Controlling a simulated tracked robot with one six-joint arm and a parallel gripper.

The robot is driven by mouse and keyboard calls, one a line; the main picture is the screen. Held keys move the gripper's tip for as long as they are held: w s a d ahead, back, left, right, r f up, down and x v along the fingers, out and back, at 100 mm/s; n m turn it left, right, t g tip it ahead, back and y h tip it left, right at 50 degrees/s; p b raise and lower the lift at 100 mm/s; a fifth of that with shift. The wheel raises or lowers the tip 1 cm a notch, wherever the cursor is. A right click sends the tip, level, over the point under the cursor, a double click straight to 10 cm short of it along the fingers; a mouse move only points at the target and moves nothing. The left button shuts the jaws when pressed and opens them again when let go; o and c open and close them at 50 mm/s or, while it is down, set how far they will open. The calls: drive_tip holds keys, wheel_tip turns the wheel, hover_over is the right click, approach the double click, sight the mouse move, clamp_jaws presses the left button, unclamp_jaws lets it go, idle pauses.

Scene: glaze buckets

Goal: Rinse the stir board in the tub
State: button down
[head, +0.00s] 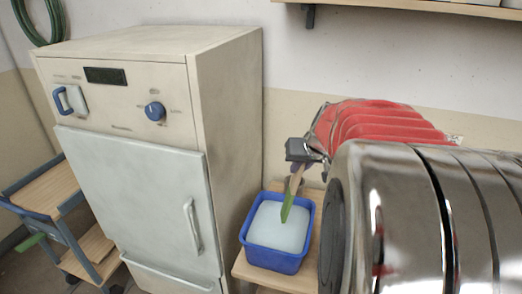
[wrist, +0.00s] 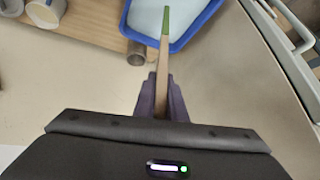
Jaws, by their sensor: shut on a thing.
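The stir board (head: 288,203) is a thin wooden stick with a green lower end. My gripper (head: 300,168) is shut on its wooden upper part and holds it slanting down over the blue tub (head: 272,262). The tub holds pale, whitish liquid. In the head view the green end overlaps the liquid; I cannot tell how deep it reaches. In the wrist view, my gripper's dark fingers (wrist: 162,100) hold the wooden part of the stir board (wrist: 164,62), and its green tip shows over the tub (wrist: 188,36).
The tub stands on a wooden shelf (head: 252,275), right beside a tall cream kiln-like cabinet (head: 225,120). A cart (head: 50,195) stands at the far left. A grey cylinder (wrist: 137,54) and a pale bucket (wrist: 45,12) show in the wrist view. A wall shelf (head: 420,6) hangs above.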

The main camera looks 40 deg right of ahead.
sight(290, 193)
drive_tip(key=shift+w+a+f, duration=0.1)
drive_tip(key=shift+w+f, duration=0.3)
drive_tip(key=shift+f, duration=1.6)
drive_tip(key=shift+w+d+f, duration=0.1)
drive_tip(key=shift+w+f, duration=0.3)
drive_tip(key=shift+f, duration=1.65)
drive_tip(key=shift+w+a+f, duration=0.1)
drive_tip(key=shift+w+f, duration=0.3)
drive_tip(key=shift+f, duration=1.6)
